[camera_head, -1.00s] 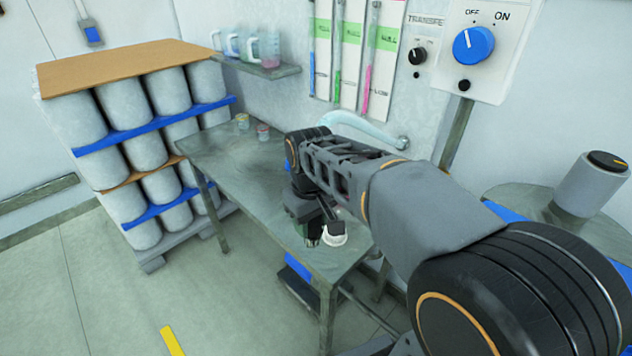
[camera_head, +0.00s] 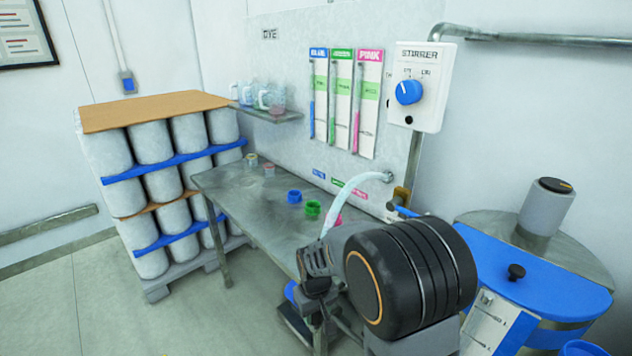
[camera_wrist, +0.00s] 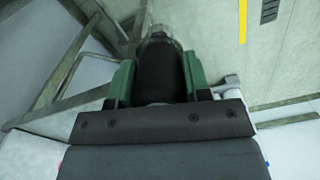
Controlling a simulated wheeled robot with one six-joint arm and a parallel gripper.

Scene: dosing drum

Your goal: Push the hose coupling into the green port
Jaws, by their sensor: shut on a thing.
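The green port (camera_head: 313,208) stands on the metal table, between a blue port (camera_head: 294,196) and a pink one (camera_head: 336,221) that my arm partly covers. A pale hose (camera_head: 350,188) runs from the wall outlet down to the left and goes out of sight behind my arm. In the wrist view my gripper (camera_wrist: 158,75) has green fingers shut on the hose coupling (camera_wrist: 160,60), a dark cylinder with a metallic end. The coupling's distance from the green port cannot be told.
The table (camera_head: 235,205) is clear at its left middle, with two small jars (camera_head: 252,160) at the back. A shelf (camera_head: 265,112) with jugs is above. Stacked drums (camera_head: 150,150) stand left. A stirrer box (camera_head: 420,88) and a blue-and-metal drum (camera_head: 540,270) are at right.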

